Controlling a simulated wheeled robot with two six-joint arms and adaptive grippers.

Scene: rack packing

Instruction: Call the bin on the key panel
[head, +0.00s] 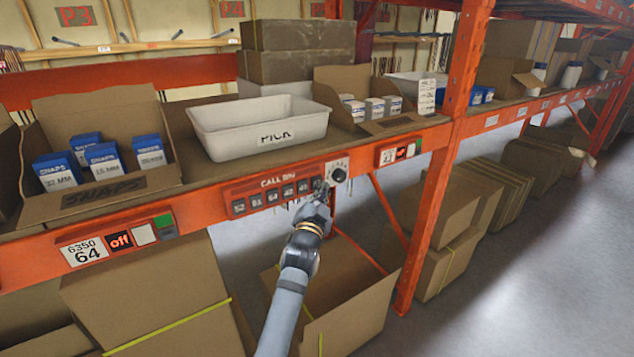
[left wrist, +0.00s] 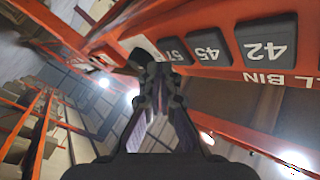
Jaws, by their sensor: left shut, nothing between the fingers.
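The key panel (head: 270,184), marked CALL BIN, is on the orange front beam of the shelf. In the left wrist view, the keys 42 (left wrist: 266,42), 45 (left wrist: 209,48) and 57 (left wrist: 174,50) show upside down. My left gripper (head: 322,188) is shut and empty at the right end of the key row, near key 57. I cannot tell whether its tips touch a key. They also show in the left wrist view (left wrist: 154,62). My right gripper is not in view.
A white tote (head: 258,135) marked PICK stands on the shelf above the panel. A box of blue SNAPS cartons (head: 103,190) is left of it; an open box (head: 368,122) is right. Cardboard boxes (head: 335,290) stand below the beam. An orange upright (head: 440,180) is to the right.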

